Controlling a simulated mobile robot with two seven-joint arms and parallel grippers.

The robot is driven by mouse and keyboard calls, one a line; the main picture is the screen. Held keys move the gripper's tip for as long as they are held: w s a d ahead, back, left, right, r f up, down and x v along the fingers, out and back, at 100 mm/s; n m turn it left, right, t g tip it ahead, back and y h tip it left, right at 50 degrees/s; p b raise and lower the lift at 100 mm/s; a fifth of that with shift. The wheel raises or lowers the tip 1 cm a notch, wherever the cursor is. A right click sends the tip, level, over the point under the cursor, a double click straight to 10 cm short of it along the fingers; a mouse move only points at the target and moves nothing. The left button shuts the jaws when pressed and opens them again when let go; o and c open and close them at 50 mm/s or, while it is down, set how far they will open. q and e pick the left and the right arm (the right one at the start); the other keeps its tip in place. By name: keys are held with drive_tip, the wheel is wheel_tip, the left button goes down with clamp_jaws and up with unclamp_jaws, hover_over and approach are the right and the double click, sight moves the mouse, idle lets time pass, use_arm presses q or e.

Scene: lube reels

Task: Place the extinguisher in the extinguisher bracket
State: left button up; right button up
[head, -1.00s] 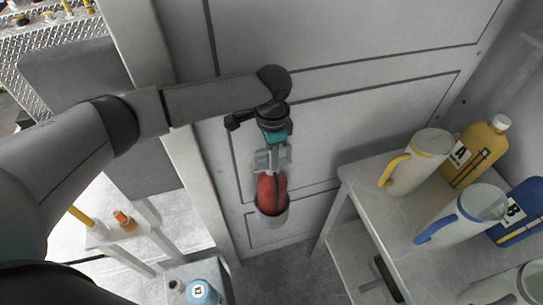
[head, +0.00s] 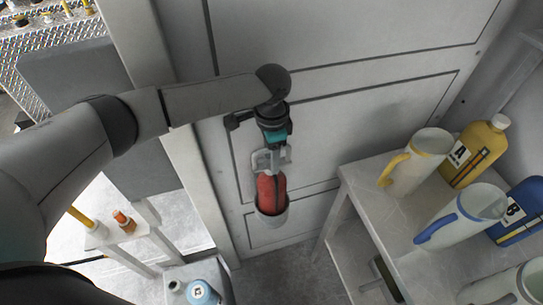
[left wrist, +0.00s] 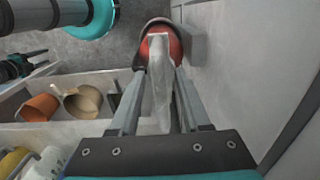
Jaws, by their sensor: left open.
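My left gripper (head: 270,168) is at the extinguisher's top, pointing down. Its fingers (left wrist: 160,72) are open, one on each side of the extinguisher's pale top part. Whether they touch it cannot be told. The extinguisher's base is hidden in the bracket.
A shelf (head: 360,180) at the right holds a yellow-handled jug (head: 420,160), a blue-handled jug (head: 465,215), a yellow bottle (head: 478,155) and a blue bottle (head: 520,220). A low stand with a blue bottle (head: 203,292) is at the lower left. Floor between them is clear.

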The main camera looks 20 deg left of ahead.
use_arm(q)
wheel_tip(320, 180, up, 12)
drive_tip(key=shift+f, duration=0.1)
idle(0.5)
